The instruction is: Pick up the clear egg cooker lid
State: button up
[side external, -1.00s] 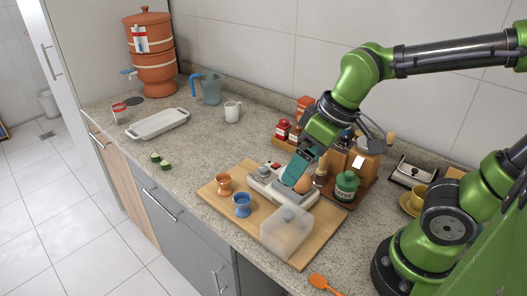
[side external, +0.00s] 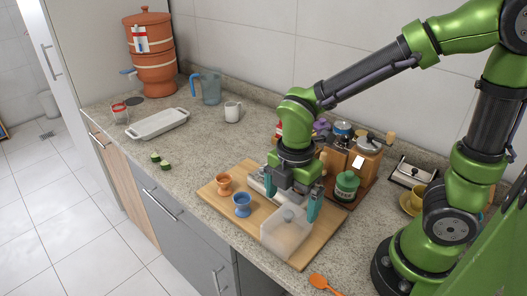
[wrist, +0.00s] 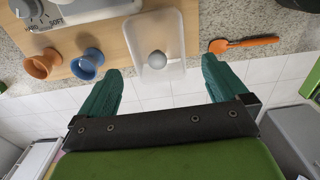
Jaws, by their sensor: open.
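The clear egg cooker lid (side external: 285,238) is a see-through box shape with a grey knob on top. It rests on the front right of the wooden board (side external: 222,203). My gripper (side external: 292,202) is open and empty, fingers pointing down, just above and behind the lid. In the wrist view the lid (wrist: 152,30) and its round knob lie ahead of the gap between my teal fingertips (wrist: 161,65). The egg cooker base (wrist: 68,12) shows at the top left there, with a dial marked SOFT. In the side view my gripper mostly hides it.
A blue egg cup (side external: 242,205) and an orange egg cup (side external: 224,184) stand left of the lid. An orange spoon (side external: 322,284) lies to its right. A green canister (side external: 346,186) and a grinder stand behind. The counter's front edge is close.

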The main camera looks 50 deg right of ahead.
aim_at(287, 229)
notch_tip(287, 229, down, 10)
jog(key=shift+w+a+f, duration=0.1)
jog(key=shift+w, duration=0.05)
jog(key=c, duration=0.8)
notch_tip(287, 229, up, 17)
jog(key=shift+f, duration=0.1)
jog(key=w+d+m, duration=0.6)
jog(key=d+m, duration=0.5)
jog(key=m, duration=0.8)
jog(key=f, duration=0.5)
jog(key=shift+w+a, duration=0.1)
jog(key=shift+a, duration=0.1)
